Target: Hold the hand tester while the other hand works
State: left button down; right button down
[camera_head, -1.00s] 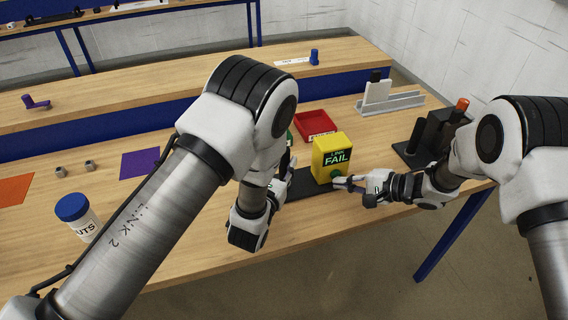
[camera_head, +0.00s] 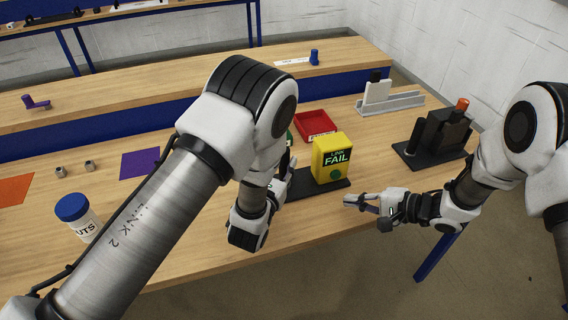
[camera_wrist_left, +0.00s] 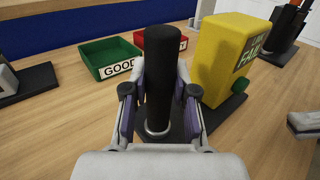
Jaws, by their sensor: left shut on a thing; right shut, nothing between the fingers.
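The hand tester is a yellow box (camera_head: 331,158) with a green "LINK FAIL" display and a green button, on a black base (camera_head: 300,186). In the left wrist view the yellow box (camera_wrist_left: 222,58) stands right of an upright black handle (camera_wrist_left: 162,60). My left gripper (camera_wrist_left: 160,100) is shut around this handle, a finger on each side. In the head view my left arm hides most of the handle. My right gripper (camera_head: 353,200) is shut and empty, apart from the tester, to its right and nearer the table's front edge.
A red bin (camera_head: 316,124) stands behind the tester, beside a green "GOOD" bin (camera_wrist_left: 106,70). A black stand (camera_head: 440,133) with an orange-topped part is at the right. A blue-lidded jar (camera_head: 76,213) and a purple mat (camera_head: 139,163) lie left. Bare tabletop shows right of the tester.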

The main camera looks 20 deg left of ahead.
dwell(0.3)
pick_arm(q)
jog(key=c, duration=0.8)
grip_release()
jog(key=shift+c, duration=0.2)
jog(key=shift+s, duration=0.1)
